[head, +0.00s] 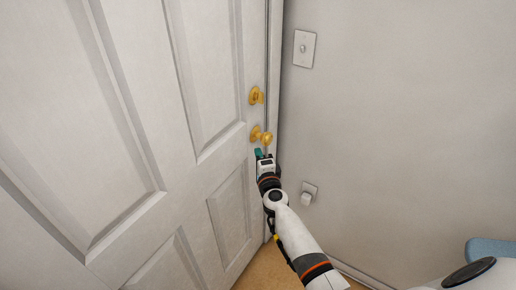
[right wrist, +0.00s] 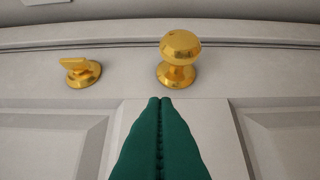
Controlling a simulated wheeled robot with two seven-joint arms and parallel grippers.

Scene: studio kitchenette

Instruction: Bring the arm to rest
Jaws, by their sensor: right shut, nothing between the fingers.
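My right arm reaches up from the lower right in the head view. Its gripper (head: 263,154) is just below the brass door knob (head: 262,136), close to the white door's right edge. In the right wrist view the green fingers (right wrist: 160,101) are pressed together with nothing between them. The brass knob (right wrist: 178,60) shows just beyond the fingertips there, and the fingers look apart from it. My left gripper is not in view.
The white panelled door (head: 110,110) looks closed. A brass deadbolt turn (head: 256,96) sits above the knob and also shows in the right wrist view (right wrist: 80,71). A light switch (head: 304,49) and an outlet (head: 308,194) are on the grey wall. A blue object (head: 490,248) stands at lower right.

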